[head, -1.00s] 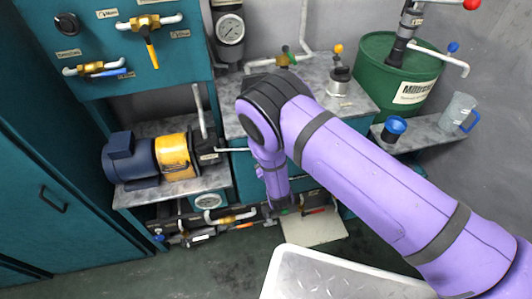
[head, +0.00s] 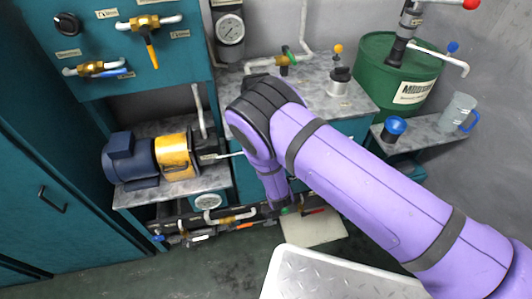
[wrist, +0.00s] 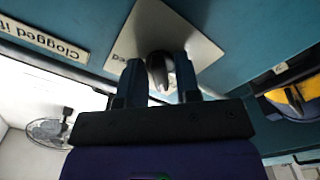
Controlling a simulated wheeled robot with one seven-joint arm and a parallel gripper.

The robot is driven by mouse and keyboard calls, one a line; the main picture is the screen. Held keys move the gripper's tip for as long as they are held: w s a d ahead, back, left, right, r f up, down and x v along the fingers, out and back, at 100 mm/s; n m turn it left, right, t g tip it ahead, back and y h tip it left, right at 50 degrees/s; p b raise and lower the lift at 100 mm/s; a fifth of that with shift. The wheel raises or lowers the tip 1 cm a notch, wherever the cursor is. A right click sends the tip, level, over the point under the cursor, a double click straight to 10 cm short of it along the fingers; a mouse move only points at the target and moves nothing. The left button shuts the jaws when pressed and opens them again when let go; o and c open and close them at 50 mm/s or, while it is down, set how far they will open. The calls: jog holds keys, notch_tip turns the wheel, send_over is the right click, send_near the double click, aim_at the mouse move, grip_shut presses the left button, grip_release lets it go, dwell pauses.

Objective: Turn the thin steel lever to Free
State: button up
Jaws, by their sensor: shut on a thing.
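The lever stands out from a pale metal plate (wrist: 190,35) on a teal panel. Only the end of a word shows on the plate, so I cannot read the lever's setting. Its base is partly hidden by the fingers. In the head view, my purple arm bends down in front of the teal bench, and the gripper's fingers and the lever cannot be made out there.
In the head view, a blue and yellow motor (head: 176,157) sits left of my arm, a green drum (head: 375,75) stands behind, and a white tread-plate surface (head: 325,278) lies in front.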

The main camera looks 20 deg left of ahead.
jog(key=o, duration=0.6)
jog(key=shift+s, duration=0.1)
jog(key=v, duration=1)
jog(key=shift+s+d, duration=0.2)
jog(key=shift+s, duration=0.15)
jog(key=shift+w, duration=0.1)
